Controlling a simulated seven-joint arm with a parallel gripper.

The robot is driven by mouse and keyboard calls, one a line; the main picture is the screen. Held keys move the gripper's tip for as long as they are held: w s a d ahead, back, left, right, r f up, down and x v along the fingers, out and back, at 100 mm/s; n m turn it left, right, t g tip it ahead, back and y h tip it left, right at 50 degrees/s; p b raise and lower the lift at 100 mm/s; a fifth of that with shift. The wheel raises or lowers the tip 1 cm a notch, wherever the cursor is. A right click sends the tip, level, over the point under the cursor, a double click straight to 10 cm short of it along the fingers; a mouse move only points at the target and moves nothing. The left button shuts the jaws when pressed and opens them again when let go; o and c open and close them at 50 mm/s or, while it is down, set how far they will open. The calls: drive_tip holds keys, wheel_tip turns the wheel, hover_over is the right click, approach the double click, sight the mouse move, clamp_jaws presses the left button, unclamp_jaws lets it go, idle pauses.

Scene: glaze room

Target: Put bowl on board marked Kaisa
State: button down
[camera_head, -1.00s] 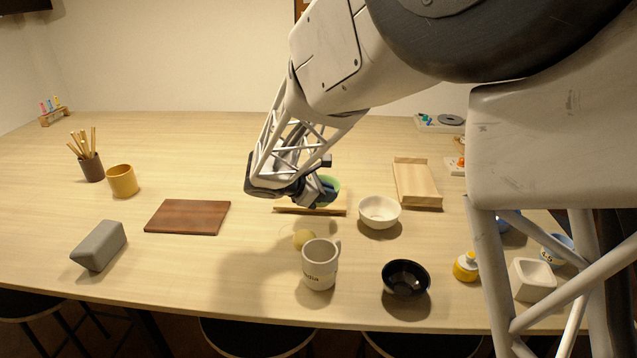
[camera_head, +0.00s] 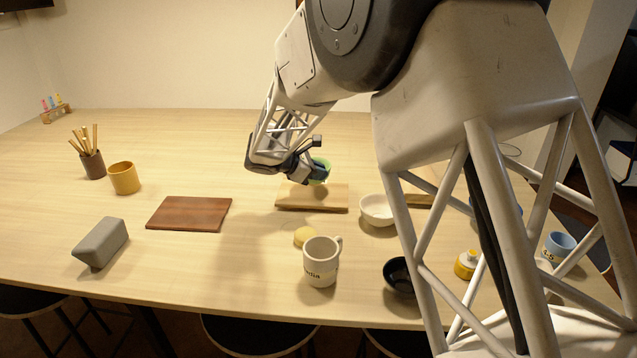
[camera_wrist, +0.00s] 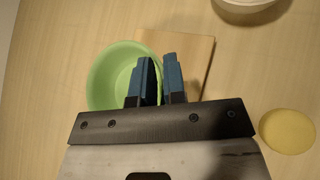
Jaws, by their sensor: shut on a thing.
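My gripper (camera_head: 316,170) is shut on the rim of a light green bowl (camera_head: 322,163). In the wrist view, one finger is inside the bowl (camera_wrist: 110,72) and the other outside its wall. The bowl appears held above the far edge of a pale wooden board (camera_head: 312,199); the board also shows in the wrist view (camera_wrist: 200,55), partly covered by the bowl and fingers. A dark reddish-brown board (camera_head: 189,213) lies flat to the left. I can read no name on either board.
A white bowl (camera_head: 376,209), a yellow round thing (camera_head: 305,236), a lettered mug (camera_head: 321,263) and a black bowl (camera_head: 397,276) stand nearby. A grey block (camera_head: 100,243) and a yellow cup (camera_head: 125,178) are at left. My arm hides much of the right side.

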sight(318, 182)
drive_tip(key=shift+f, duration=0.1)
drive_tip(key=shift+f, duration=1.65)
drive_tip(key=c, duration=1.2)
unclamp_jaws()
drive_tip(key=shift+f, duration=0.1)
drive_tip(key=shift+v, duration=6.05)
drive_tip(key=shift+d, duration=0.15)
